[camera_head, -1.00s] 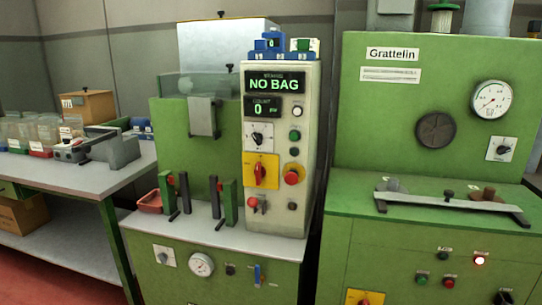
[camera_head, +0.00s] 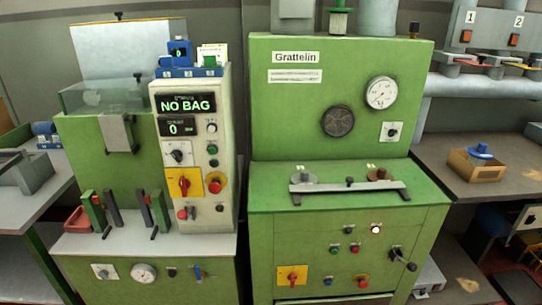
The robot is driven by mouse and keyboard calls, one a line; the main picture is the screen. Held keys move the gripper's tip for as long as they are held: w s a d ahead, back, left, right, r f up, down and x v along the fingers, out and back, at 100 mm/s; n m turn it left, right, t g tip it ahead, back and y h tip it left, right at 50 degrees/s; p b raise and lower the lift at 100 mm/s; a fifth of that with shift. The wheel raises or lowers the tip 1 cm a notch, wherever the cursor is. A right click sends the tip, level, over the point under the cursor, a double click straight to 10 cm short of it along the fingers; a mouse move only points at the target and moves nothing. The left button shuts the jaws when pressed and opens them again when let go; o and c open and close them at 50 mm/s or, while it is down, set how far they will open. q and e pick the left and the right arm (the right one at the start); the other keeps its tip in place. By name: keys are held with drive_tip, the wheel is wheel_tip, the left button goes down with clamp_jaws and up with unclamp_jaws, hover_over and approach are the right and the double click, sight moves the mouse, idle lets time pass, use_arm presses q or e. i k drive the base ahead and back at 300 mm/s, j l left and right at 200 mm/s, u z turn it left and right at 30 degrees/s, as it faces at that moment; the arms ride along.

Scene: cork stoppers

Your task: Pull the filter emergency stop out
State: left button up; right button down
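No label reading "filter" is legible, so I cannot tell which control is the filter emergency stop. A red mushroom button on a yellow collar (camera_head: 215,187) sits on the pale control box (camera_head: 193,224) at the left, below the "NO BAG" display (camera_head: 187,104). Another red button (camera_head: 361,281) sits low on the front of the green Grattelin machine (camera_head: 290,148), near a yellow-plated red switch (camera_head: 292,276). I cannot tell whether either button is pressed in or out. Neither of my grippers is in view.
A workbench with a cardboard box (camera_head: 474,164) stands at the right. Above it are pipes and a grey panel (camera_head: 490,30) marked 1 and 2. A grey bench (camera_head: 40,195) stands at the far left. A black crank handle (camera_head: 403,260) sticks out from the Grattelin front.

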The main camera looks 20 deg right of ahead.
sight(361, 285)
drive_tip(key=z, duration=1.4)
